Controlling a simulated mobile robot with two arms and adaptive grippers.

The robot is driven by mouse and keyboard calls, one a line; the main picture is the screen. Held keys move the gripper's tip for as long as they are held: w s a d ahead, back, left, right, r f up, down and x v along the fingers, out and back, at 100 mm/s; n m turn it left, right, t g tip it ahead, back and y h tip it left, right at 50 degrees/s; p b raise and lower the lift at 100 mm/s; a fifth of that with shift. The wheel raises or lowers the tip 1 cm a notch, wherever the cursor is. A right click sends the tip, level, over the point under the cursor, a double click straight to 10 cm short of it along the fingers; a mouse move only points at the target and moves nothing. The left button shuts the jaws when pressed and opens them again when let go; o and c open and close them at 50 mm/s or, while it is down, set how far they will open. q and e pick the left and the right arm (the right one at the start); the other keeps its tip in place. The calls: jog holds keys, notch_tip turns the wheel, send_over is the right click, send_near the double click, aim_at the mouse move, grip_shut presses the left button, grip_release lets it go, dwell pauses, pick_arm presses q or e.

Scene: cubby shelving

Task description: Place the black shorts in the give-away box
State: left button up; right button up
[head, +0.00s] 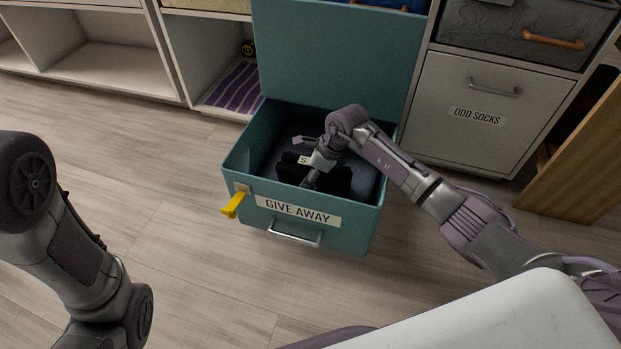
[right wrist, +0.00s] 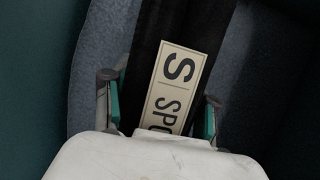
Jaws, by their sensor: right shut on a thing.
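The give-away box (head: 350,232) is a teal open box on the floor with its lid raised at the back and a "GIVE AWAY" label on its front. My right gripper (head: 311,178) reaches down inside it. In the right wrist view the gripper (right wrist: 160,118) is shut on the black shorts (right wrist: 218,40), dark cloth with a cream "S SPO..." label between the fingers. The shorts also show in the head view (head: 290,172), inside the box near its front. Whether they touch the bottom I cannot tell. My left arm is at the left; its gripper is out of frame.
A yellow tag-like piece (head: 234,204) sticks out from the box's front left. An "ODD SOCKS" drawer (head: 478,128) stands right of the box. White cubbies (head: 105,65) line the back left, one with a striped purple cloth (head: 234,88). The floor left of the box is clear.

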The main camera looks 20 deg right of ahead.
jog(key=shift+r, duration=0.15)
jog(key=shift+f, duration=0.2)
jog(key=o, duration=1.3)
